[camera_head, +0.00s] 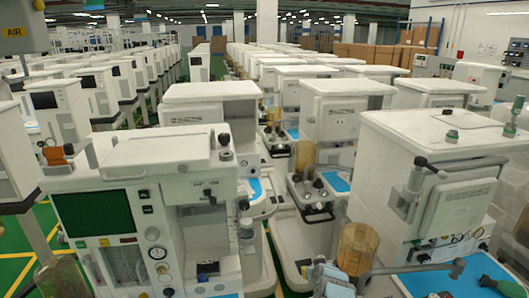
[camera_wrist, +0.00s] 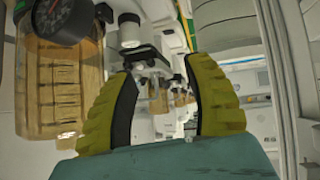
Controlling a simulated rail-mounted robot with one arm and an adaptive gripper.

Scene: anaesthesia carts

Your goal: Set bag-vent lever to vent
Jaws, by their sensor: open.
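My gripper (camera_wrist: 158,100) shows in the wrist view, with two yellow-and-black fingers spread apart and nothing held between them. Past the fingertips is a small grey fitting with a dark flat top (camera_wrist: 143,57), apart from both fingers. I cannot tell whether this is the bag-vent lever. An amber ribbed canister (camera_wrist: 62,95) stands left of the left finger, with a round black gauge (camera_wrist: 62,18) at its top. I cannot surely pick out the lever or its setting in either view.
In the head view, a white cart with a dark green screen (camera_head: 95,213) stands at front left. Another white cart (camera_head: 430,130) stands at right, with an amber canister (camera_head: 357,248) beside it. Rows of carts fill the background. A pale panel edge runs along the wrist view's right side.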

